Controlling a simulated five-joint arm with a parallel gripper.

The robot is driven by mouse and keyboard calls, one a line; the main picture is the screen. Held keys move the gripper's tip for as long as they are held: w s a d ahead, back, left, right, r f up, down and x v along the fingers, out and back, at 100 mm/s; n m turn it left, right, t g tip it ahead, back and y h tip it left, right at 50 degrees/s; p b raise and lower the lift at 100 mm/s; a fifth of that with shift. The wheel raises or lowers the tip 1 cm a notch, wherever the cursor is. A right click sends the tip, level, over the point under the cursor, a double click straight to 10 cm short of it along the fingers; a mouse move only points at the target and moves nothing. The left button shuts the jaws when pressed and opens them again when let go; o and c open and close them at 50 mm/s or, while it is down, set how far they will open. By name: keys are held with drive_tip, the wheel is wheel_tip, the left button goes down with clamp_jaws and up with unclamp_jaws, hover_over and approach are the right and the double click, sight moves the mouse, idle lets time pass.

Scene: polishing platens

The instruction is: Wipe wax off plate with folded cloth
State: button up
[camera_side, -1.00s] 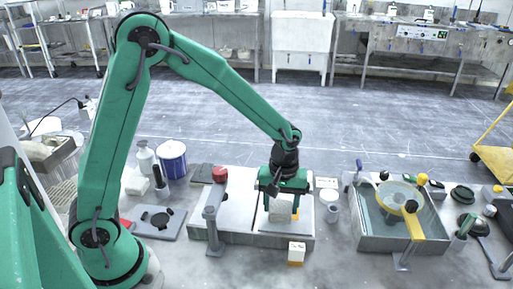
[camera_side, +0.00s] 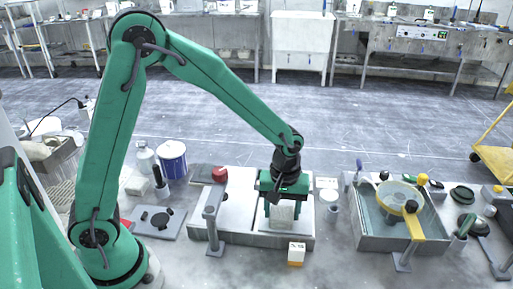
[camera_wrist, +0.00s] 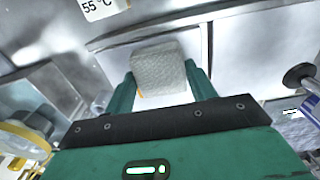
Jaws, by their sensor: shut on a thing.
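My gripper (camera_side: 283,199) points down over the right-hand pale metal plate (camera_side: 304,222) of the platen bench. It is shut on the folded cloth (camera_side: 282,214), a thick pale grey pad, and holds it low over the plate. In the wrist view the cloth (camera_wrist: 159,68) sits between the two green fingers (camera_wrist: 160,88), with the bright plate (camera_wrist: 191,40) around it. Whether the cloth touches the plate is hard to tell. A small orange-yellow bit shows at the cloth's lower left edge in the wrist view; whether it is wax is unclear.
A white and orange block (camera_side: 297,253) stands at the plate's front edge. A post with a lever (camera_side: 212,228) and a red knob (camera_side: 219,174) are left. A metal basin (camera_side: 372,232) with a yellow-handled strainer is right. A white cup (camera_side: 332,214) stands between plate and basin.

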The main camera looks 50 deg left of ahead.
drive_tip(key=shift+w+d, duration=0.9)
drive_tip(key=shift+w+a, duration=0.1)
drive_tip(key=shift+w, duration=0.2)
drive_tip(key=shift+w+a, duration=1.6)
drive_tip(key=shift+a, duration=0.1)
drive_tip(key=shift+s+d, duration=1.8)
drive_tip(key=shift+w+a, duration=1.85)
drive_tip(key=shift+s+d, duration=1.9)
drive_tip(key=shift+r, duration=4.05)
